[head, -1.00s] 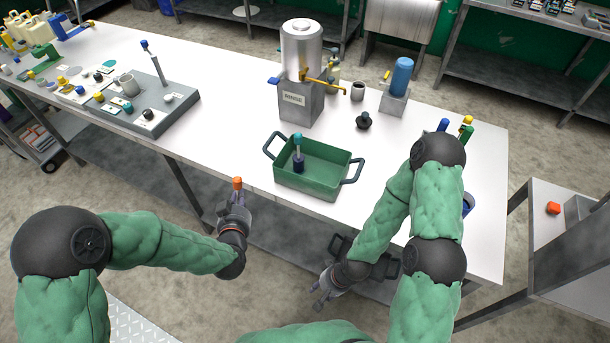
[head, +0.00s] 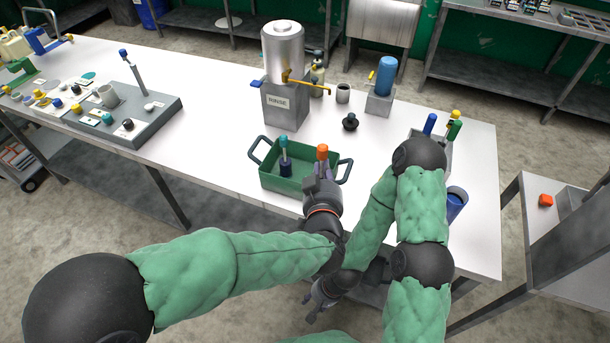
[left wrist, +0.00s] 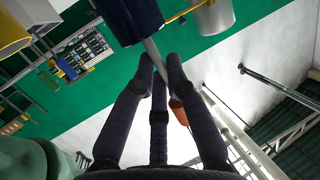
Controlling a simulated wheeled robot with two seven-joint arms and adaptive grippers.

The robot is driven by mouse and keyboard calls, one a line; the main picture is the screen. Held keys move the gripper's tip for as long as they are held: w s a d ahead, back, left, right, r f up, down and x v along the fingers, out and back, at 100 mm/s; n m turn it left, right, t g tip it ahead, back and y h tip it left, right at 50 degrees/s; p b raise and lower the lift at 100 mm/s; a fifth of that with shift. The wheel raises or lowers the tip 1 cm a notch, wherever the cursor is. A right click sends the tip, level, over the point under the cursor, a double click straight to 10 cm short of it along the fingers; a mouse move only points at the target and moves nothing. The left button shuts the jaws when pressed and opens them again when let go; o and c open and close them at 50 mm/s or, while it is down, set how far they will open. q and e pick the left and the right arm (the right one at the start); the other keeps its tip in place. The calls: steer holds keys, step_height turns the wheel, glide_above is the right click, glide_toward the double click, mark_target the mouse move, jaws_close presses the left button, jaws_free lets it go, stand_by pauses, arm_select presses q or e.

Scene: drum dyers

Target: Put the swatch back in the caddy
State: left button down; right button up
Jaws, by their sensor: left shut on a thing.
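My left gripper (head: 322,170) is at the right half of the green two-handled caddy (head: 285,185). It is shut on the grey stem of an orange-topped piece (head: 322,151), probably the swatch. A teal-topped piece with a dark blue base (head: 285,166) stands inside the caddy. My right gripper (head: 311,308) looks open and empty, below the table's front edge.
The rinse tank (head: 283,80) stands behind the caddy. A black knob (head: 350,122), a grey cup (head: 343,93) and a blue cylinder on a block (head: 384,78) are to its right. A grey holder with coloured handles (head: 445,140) is partly behind my right arm.

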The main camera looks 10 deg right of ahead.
arm_select(q)
steer(key=w+d+f+b, duration=0.2)
steer(key=w+f+b, duration=0.5)
steer(key=w+f, duration=0.5)
steer(key=shift+w+f, duration=0.35)
steer(key=shift+w, duration=0.35)
steer(key=shift+f, duration=0.15)
steer(key=c, duration=1.6)
jaws_free()
steer(key=shift+c, duration=0.2)
steer(key=shift+o, duration=0.4)
